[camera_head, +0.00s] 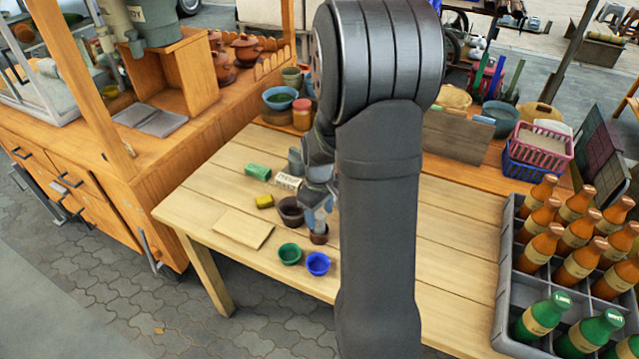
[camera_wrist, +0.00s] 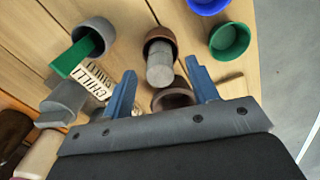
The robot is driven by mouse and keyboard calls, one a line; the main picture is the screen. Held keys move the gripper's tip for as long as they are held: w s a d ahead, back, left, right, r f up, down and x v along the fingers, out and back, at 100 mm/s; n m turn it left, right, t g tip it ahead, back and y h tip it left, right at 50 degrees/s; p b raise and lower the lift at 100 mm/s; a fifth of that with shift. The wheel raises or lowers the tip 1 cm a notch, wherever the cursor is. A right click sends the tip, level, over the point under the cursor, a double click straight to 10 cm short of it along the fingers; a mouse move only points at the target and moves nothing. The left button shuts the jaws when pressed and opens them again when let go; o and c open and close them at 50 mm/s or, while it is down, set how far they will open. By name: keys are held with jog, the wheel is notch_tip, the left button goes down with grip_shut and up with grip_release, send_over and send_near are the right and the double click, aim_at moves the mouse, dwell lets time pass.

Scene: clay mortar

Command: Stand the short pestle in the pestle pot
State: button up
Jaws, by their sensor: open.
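The short pestle, a grey cylinder (camera_wrist: 160,67), stands in a small brown pot (camera_wrist: 158,37) in the wrist view, its lower end hidden inside. I take this pot for the pestle pot; it also shows in the head view (camera_head: 319,237), just below my gripper (camera_head: 319,200). In the wrist view my gripper (camera_wrist: 160,72) is open, its blue fingers spread either side of the pestle's near end, with gaps visible. I cannot tell how far above the pestle the fingertips are. A wider brown bowl (camera_head: 290,211) sits beside the pot and is partly hidden in the wrist view (camera_wrist: 172,97).
A green bowl (camera_head: 289,254) and a blue bowl (camera_head: 317,263) stand near the table's front edge. A grey cup (camera_wrist: 93,37) holds a green piece. Bottle crate (camera_head: 508,270) at right.

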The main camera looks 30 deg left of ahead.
notch_tip(320, 180, up, 15)
jog(key=shift+r, duration=0.15)
dwell(0.9)
notch_tip(320, 180, down, 18)
jog(key=shift+r, duration=0.5)
dwell(0.3)
